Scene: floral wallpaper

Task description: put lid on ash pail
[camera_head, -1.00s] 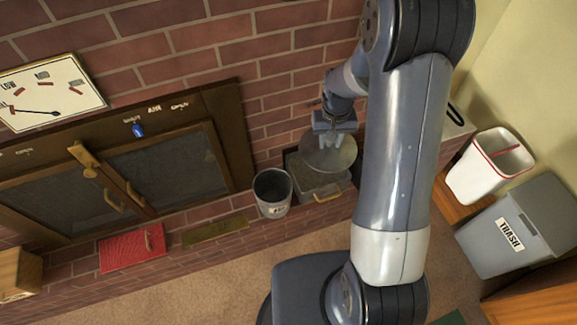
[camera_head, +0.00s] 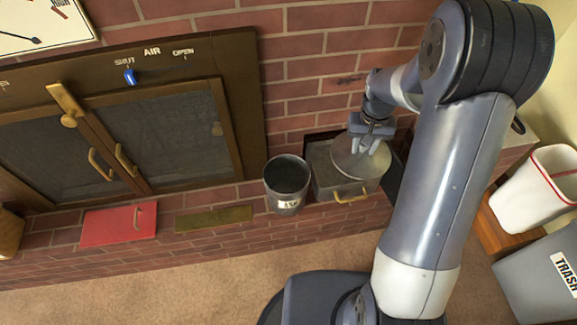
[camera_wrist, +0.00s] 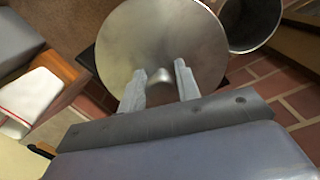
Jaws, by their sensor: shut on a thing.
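The lid (camera_head: 357,163) is a round grey metal disc. My gripper (camera_head: 366,147) is shut on its knob and holds it above a grey box with a brass handle, to the right of the pail. The ash pail (camera_head: 287,187) is a grey metal bucket with a small label, open at the top and standing on the brick ledge. In the wrist view the lid (camera_wrist: 160,40) fills the upper middle, with my gripper's fingers (camera_wrist: 160,84) at its knob. The pail (camera_wrist: 250,22) shows at the upper right, apart from the lid.
The grey box (camera_head: 325,183) stands right beside the pail. A red panel (camera_head: 119,224) and a brass plate (camera_head: 213,218) lie left on the ledge. The stove doors (camera_head: 150,135) are behind. A white bin (camera_head: 540,190) and a trash bin (camera_head: 540,275) stand right.

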